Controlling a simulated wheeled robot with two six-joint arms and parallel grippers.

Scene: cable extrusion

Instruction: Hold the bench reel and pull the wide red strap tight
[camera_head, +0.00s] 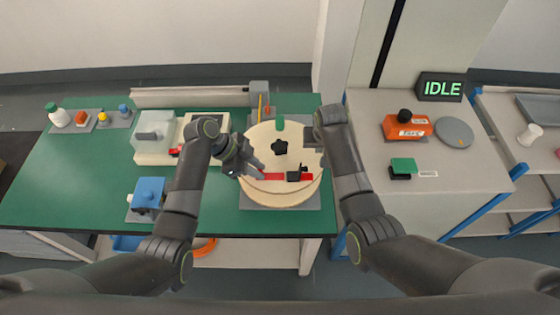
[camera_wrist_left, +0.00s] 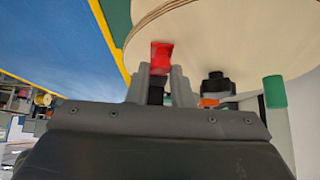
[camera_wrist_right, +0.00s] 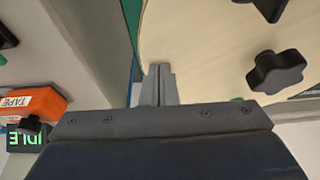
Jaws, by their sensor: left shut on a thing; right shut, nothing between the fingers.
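The bench reel (camera_head: 262,145) is a pale round wooden disc on a grey plate, with a black star knob (camera_head: 280,147) at its middle. The wide red strap (camera_head: 273,176) runs across its near part, with a black buckle (camera_head: 297,174) on it. My left gripper (camera_head: 257,169) is at the reel's left side, shut on the strap's left end; the red end (camera_wrist_left: 161,57) shows at its fingertips in the left wrist view. My right gripper (camera_wrist_right: 160,70) is shut and empty at the reel's right rim. Whether its fingers touch the rim I cannot tell.
A green peg (camera_head: 280,122) stands at the reel's far side. A blue device (camera_head: 150,190) and a clear-lidded box (camera_head: 155,130) are to the left on the green bench. An orange tape dispenser (camera_head: 407,127) and a lit IDLE sign (camera_head: 441,88) are on the right-hand cabinet.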

